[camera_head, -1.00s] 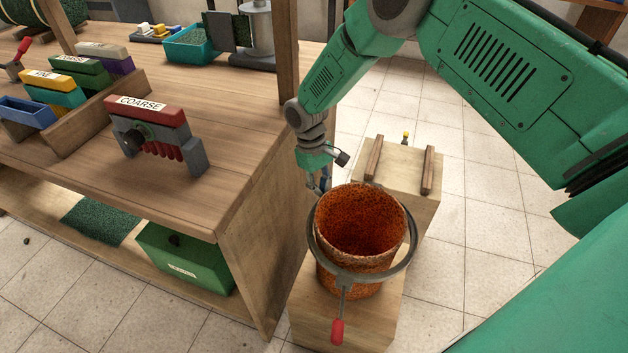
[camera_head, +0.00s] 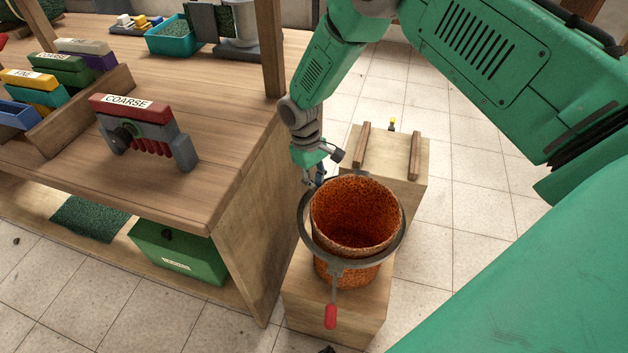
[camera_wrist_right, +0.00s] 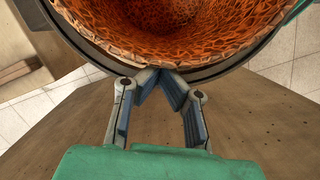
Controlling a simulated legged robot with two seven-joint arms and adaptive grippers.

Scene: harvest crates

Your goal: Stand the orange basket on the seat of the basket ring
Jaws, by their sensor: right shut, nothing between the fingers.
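The orange basket (camera_head: 357,217) has a rough mesh wall and a wide open top. It stands inside the grey basket ring (camera_head: 303,232), with its rim above the ring and its lower part showing below. It sits closer to the ring's right side. The ring has a red-tipped handle (camera_head: 331,315) at the front. Whether the basket rests on the seat is hidden. My right gripper (camera_head: 311,182) is behind and left of the basket. In the right wrist view, its empty fingertips (camera_wrist_right: 165,78) meet close to the ring and basket wall. My left gripper is not in view.
The ring stands over a wooden block (camera_head: 318,310). A second block with two dark rails (camera_head: 414,155) is behind it. A workbench (camera_head: 225,150) with a COARSE-labelled tool (camera_head: 140,130) is at the left. Tiled floor is free at the right.

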